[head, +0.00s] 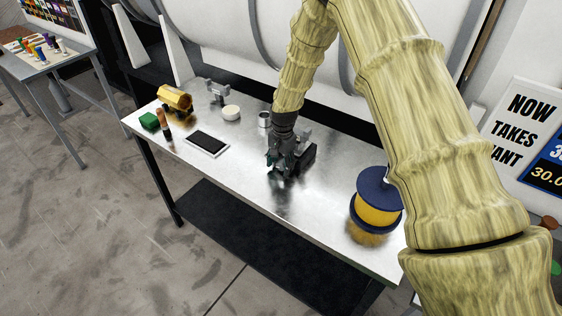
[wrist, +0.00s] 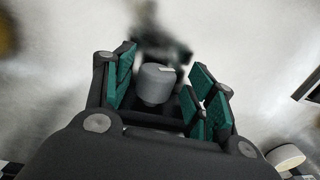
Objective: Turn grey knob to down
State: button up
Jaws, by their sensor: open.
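The grey knob (wrist: 155,88) shows in the wrist view as a short grey cylinder with a small pale mark at its upper right edge. It sits between the green pads of my gripper (wrist: 162,76), which is open, with visible gaps on both sides. In the head view my gripper (head: 281,165) is low over the metal workbench (head: 255,185), beside a dark grey block (head: 304,154). I cannot make out the knob in the head view; my gripper appears to hide it.
A blue spool with yellow winding (head: 377,205) stands at the bench's right end. A dark tablet (head: 207,142), white disc (head: 231,112), small grey cylinder (head: 264,120), gold object (head: 174,98) and green block (head: 149,121) lie leftward. The front middle of the bench is clear.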

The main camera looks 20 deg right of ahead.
jog(key=shift+w+d+f, duration=0.1)
jog(key=shift+w+f, duration=0.25)
jog(key=shift+w, duration=0.35)
jog(key=shift+s+r, duration=0.35)
jog(key=shift+s, duration=0.15)
jog(key=shift+s+r, duration=0.35)
jog(key=shift+s, duration=0.2)
jog(key=shift+s+r, duration=0.3)
jog(key=shift+s, duration=0.2)
jog(key=c, duration=0.8)
jog(key=shift+c, duration=1.3)
jog(key=shift+o, duration=0.2)
jog(key=shift+w+f, duration=0.35)
jog(key=shift+f, duration=0.25)
jog(key=shift+w+f, duration=0.15)
jog(key=shift+w, duration=0.05)
jog(key=shift+d, duration=0.1)
